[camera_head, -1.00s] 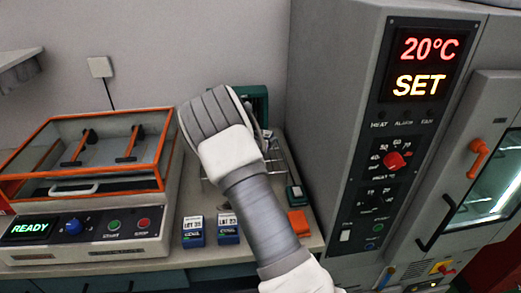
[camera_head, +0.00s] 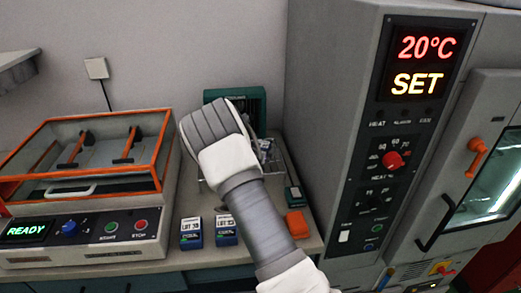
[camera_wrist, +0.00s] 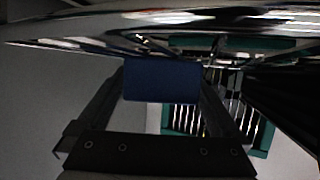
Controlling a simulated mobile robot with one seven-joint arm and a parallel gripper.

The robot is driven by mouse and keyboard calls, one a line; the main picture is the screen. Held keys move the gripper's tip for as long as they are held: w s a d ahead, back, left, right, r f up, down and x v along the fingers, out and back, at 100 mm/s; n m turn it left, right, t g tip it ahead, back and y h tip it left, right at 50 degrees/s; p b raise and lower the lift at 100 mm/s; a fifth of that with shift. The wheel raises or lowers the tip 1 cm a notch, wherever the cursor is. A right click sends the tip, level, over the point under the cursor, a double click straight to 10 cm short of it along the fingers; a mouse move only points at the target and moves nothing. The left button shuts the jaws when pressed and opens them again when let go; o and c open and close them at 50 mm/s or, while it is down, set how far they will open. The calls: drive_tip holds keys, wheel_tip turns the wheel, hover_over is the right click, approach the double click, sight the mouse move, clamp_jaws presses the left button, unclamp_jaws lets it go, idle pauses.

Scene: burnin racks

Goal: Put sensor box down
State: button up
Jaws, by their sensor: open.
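A plain blue box face (camera_wrist: 162,80), likely a sensor box, shows between the fingertips of my gripper (camera_wrist: 162,92) in the wrist view. The gripper is open, with one finger at each side of the box; I cannot tell whether they touch it. In the head view my own forearm and wrist hide the gripper and this box. Two blue boxes with white lot labels, a left one (camera_head: 191,233) and a right one (camera_head: 226,230), stand side by side on the bench, left of my arm.
A teal slotted rack (camera_head: 247,97) stands behind my wrist and also shows in the wrist view (camera_wrist: 262,142). A wire rack (camera_head: 273,160) is partly hidden. An orange block (camera_head: 297,224) and a dark green device (camera_head: 295,196) lie right of my arm. A grey oven cabinet (camera_head: 330,110) bounds the right.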

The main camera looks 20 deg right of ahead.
drive_tip(key=shift+r, duration=0.25)
drive_tip(key=p+v, duration=0.1)
drive_tip(key=v, duration=1)
drive_tip(key=shift+s+a, duration=0.15)
drive_tip(key=shift+s, duration=0.05)
drive_tip(key=shift+s+a+r+y, duration=0.25)
drive_tip(key=shift+a+r+y, duration=0.1)
drive_tip(key=shift+r, duration=0.15)
drive_tip(key=s+a+r+n+g+y, duration=0.1)
drive_tip(key=s+a+r+n+y, duration=0.1)
drive_tip(key=s+a+r+y, duration=0.4)
drive_tip(key=s+a+r+n+g+y, duration=0.1)
drive_tip(key=s+a+r+y, duration=0.15)
drive_tip(key=s+r, duration=0.65)
drive_tip(key=s+r+n+g, duration=0.1)
drive_tip(key=s+n, duration=0.1)
drive_tip(key=s, duration=0.9)
drive_tip(key=s+r+n+g+h, duration=0.1)
drive_tip(key=s+r+g, duration=0.1)
drive_tip(key=s, duration=0.9)
drive_tip(key=shift+s+d+n+g+h, duration=0.3)
drive_tip(key=shift+d+n, duration=0.05)
drive_tip(key=shift+n, duration=0.05)
